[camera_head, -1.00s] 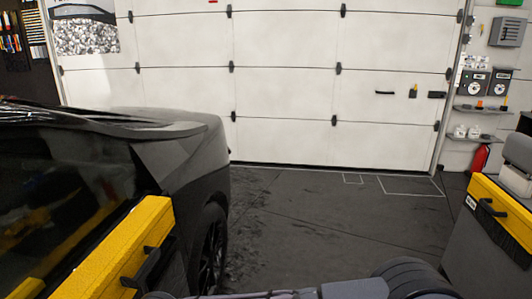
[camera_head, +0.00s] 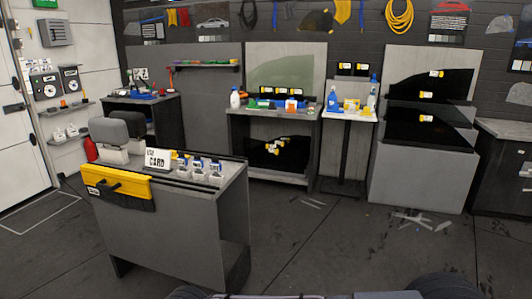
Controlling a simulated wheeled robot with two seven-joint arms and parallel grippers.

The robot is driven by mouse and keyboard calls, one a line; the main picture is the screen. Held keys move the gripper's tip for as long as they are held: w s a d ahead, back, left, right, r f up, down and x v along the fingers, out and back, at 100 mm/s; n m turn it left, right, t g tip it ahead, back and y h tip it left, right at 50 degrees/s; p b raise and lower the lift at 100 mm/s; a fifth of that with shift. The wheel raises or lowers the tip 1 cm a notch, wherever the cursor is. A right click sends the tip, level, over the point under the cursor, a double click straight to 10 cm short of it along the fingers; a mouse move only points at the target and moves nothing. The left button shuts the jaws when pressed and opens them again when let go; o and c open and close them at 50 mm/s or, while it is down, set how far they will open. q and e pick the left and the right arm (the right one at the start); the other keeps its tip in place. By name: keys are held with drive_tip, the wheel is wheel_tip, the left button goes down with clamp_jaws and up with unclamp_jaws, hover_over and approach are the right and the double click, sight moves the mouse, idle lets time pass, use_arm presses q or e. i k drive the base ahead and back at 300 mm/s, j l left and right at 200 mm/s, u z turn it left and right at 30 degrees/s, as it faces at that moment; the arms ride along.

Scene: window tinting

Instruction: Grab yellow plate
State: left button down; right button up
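A yellow plate (camera_head: 118,185) with a black handle is at the near left end of a grey counter (camera_head: 190,225), left of the picture's middle. It is upright against the counter's front, with a dark strip under it. A white card sign (camera_head: 158,158) stands on the counter near it. Neither of my grippers shows in this view, so I cannot see whether they are open or shut. Only dark parts of my own body show along the bottom edge.
A workbench (camera_head: 272,125), a white stand (camera_head: 348,117) and a grey cabinet (camera_head: 415,175) line the back wall. The dark floor (camera_head: 335,250) in front and to the right is open.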

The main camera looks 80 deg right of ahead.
sight(174, 155)
drive_tip(key=z, duration=1.95)
drive_tip(key=i+j, duration=0.25)
drive_tip(key=i, duration=0.25)
drive_tip(key=i+j, duration=0.25)
drive_tip(key=i, duration=0.3)
drive_tip(key=i+j, duration=0.25)
drive_tip(key=i, duration=0.25)
drive_tip(key=i+j, duration=0.25)
drive_tip(key=i, duration=0.3)
drive_tip(key=i+j, duration=0.25)
drive_tip(key=i, duration=0.25)
drive_tip(key=i+j, duration=0.25)
drive_tip(key=i, duration=0.25)
drive_tip(key=i+j+u, duration=0.1)
drive_tip(key=i+j, duration=0.15)
drive_tip(key=i, duration=0.3)
